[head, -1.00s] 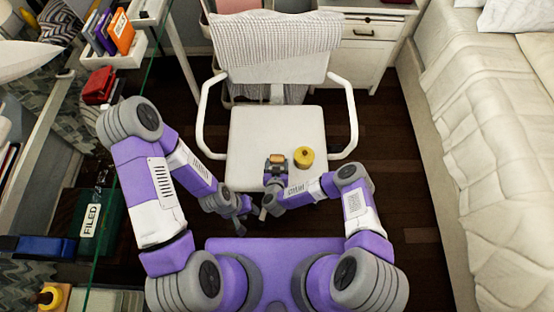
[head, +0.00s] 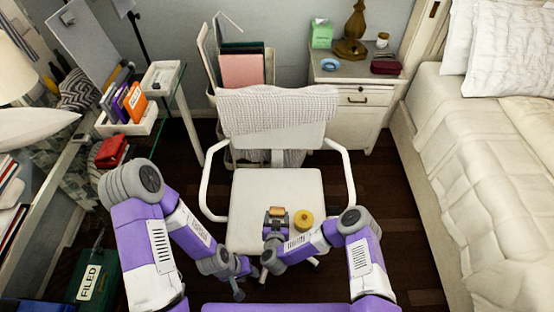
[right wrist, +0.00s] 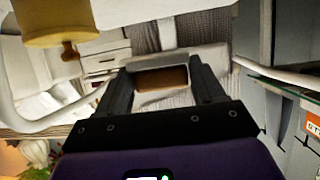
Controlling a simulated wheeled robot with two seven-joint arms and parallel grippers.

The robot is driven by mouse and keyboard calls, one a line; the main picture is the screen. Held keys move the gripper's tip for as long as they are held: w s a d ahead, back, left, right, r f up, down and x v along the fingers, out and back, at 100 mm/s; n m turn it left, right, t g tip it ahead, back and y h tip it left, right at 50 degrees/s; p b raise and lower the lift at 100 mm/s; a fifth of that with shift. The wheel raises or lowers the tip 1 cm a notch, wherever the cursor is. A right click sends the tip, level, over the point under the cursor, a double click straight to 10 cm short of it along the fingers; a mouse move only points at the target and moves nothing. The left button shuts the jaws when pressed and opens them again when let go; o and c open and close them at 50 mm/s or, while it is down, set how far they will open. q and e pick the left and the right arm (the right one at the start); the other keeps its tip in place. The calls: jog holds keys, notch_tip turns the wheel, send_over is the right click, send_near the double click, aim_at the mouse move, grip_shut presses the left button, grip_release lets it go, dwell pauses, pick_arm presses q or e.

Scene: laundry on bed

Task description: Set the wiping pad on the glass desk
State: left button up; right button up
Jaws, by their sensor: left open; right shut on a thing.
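The wiping pad, an orange-brown block (head: 278,212), is held between the fingers of my right gripper (head: 277,221), over the front of the white chair seat. In the right wrist view the pad (right wrist: 162,78) shows as a brown face with a pale rim between the two dark fingers. My left gripper (head: 240,280) is open and empty, low in front of the chair. The glass desk (head: 166,103) runs along the left side with a greenish edge; my left arm covers part of it.
A yellow object (head: 304,220) is on or above the white chair seat (head: 250,190), right beside my right gripper. White trays (head: 137,125) with books and a red item (head: 112,151) occupy the desk. The bed (head: 480,150) is right; a nightstand (head: 352,105) stands behind.

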jog(key=d+r, duration=0.8)
jog(key=r, duration=0.4)
jog(key=s+d+r, duration=0.1)
jog(key=d+r, duration=0.8)
jog(key=r, duration=0.4)
jog(key=shift+d+r+n+y+p, duration=0.25)
jog(key=shift+r+n+y+p, duration=0.05)
jog(key=shift+y, duration=0.1)
